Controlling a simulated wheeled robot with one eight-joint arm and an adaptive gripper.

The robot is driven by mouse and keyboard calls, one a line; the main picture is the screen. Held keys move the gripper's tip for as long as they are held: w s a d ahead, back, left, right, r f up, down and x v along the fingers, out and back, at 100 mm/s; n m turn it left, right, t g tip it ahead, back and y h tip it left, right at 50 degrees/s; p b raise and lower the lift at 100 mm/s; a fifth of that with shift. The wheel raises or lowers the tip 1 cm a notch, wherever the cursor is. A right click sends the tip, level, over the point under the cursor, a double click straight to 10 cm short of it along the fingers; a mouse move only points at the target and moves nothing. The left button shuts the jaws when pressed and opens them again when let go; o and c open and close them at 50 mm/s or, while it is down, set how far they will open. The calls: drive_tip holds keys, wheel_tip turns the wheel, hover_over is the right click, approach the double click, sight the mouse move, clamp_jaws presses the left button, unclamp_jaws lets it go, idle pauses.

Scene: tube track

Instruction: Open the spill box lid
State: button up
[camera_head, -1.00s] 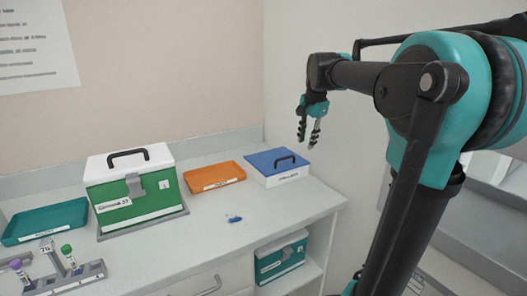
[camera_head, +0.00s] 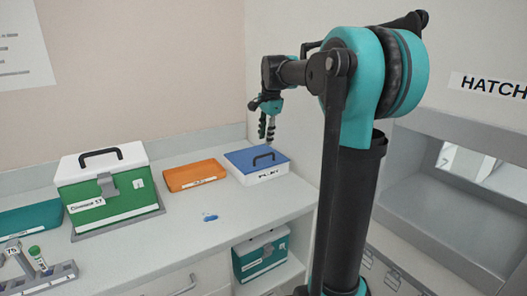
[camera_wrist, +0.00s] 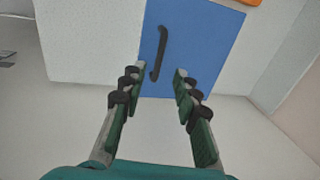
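The spill box is a low white box (camera_head: 262,176) with a blue lid (camera_head: 240,161) and a dark bar handle (camera_head: 264,157) on top. It stands at the back right of the counter, and its lid is shut. My gripper (camera_head: 266,138) hangs fingers-down above the lid, close to the handle in the head view. In the wrist view the fingers (camera_wrist: 155,90) are apart with nothing between them. The blue lid (camera_wrist: 205,50) and handle (camera_wrist: 161,52) show beyond the fingertips. The handle appears clear of the fingers.
An orange tray (camera_head: 196,176) lies left of the box. A green case with a white lid (camera_head: 105,158) stands further left. A small blue object (camera_head: 210,217) lies on the counter (camera_head: 170,240). A wall is close behind and right of the box.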

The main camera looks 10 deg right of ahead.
sight(264, 156)
drive_tip(key=f, duration=0.4)
drive_tip(key=w+f, duration=0.1)
drive_tip(key=f, duration=0.1)
drive_tip(key=shift+w+a+f, duration=0.1)
drive_tip(key=shift+a+f, duration=0.15)
drive_tip(key=shift+f, duration=0.1)
drive_tip(key=shift+c, duration=0.5)
clamp_jaws()
